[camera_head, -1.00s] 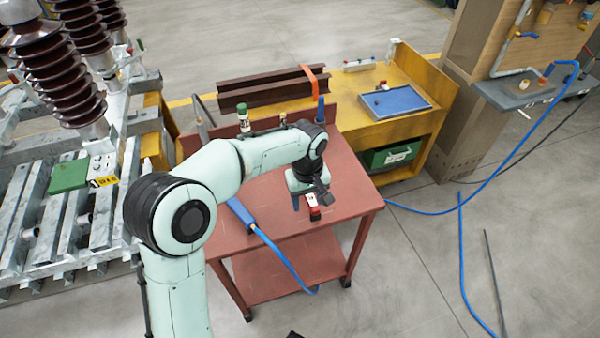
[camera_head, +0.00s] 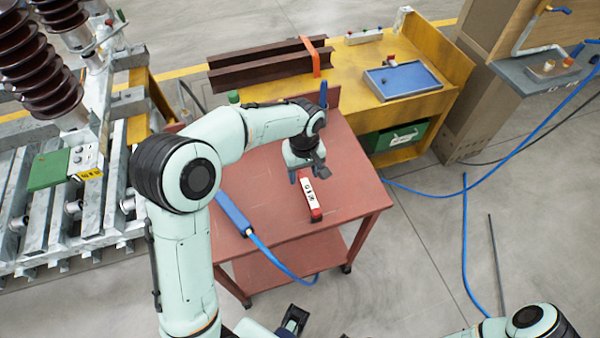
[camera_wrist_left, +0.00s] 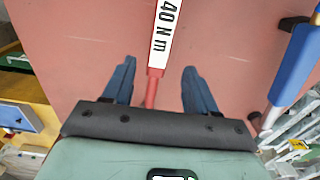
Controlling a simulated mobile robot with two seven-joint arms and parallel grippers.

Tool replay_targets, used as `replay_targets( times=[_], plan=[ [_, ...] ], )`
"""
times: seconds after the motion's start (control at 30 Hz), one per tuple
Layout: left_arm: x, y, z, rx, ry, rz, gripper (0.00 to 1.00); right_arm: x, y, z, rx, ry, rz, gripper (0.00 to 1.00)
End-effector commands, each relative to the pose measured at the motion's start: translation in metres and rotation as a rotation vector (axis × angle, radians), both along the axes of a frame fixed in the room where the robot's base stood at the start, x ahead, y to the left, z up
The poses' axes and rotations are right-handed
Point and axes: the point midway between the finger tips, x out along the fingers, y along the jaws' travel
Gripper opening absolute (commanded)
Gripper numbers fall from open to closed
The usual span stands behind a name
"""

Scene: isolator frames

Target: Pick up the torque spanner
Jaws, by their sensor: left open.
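The torque spanner (camera_head: 309,194) lies on the red table top. It has a white label with dark print and a red end; in the left wrist view the label (camera_wrist_left: 162,35) reads "40 N m" and a thin red shaft runs below it. My left gripper (camera_head: 307,176) is over the spanner's far part, pointing down. In the left wrist view my left gripper (camera_wrist_left: 159,70) is open, with one blue finger on each side of the spanner and a gap on both sides. The spanner's far end is hidden by the gripper.
A blue-handled tool (camera_head: 233,213) with a blue hose lies left of the spanner on the red table (camera_head: 350,185). Behind stands a yellow bench (camera_head: 372,105) with brown beams (camera_head: 262,68) and a blue tray (camera_head: 402,80). The table right of the spanner is clear.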

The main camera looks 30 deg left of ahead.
Motion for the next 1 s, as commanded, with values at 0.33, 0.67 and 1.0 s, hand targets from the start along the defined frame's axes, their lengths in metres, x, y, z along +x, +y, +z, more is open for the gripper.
replay_targets(
  times=[0.33,0.67,1.0],
  plan=[
    [-0.004,-0.006,-0.035,-0.001,0.005,-0.002,0.57,-0.001,0.000,-0.002,0.000,0.000,0.001,0.43],
    [-0.004,-0.008,-0.062,-0.001,-0.001,-0.001,0.57,-0.001,0.000,-0.004,0.000,0.001,0.001,0.43],
    [-0.003,-0.008,-0.062,-0.001,-0.001,-0.001,0.00,-0.001,0.000,-0.004,0.000,0.001,0.001,0.43]
  ],
)
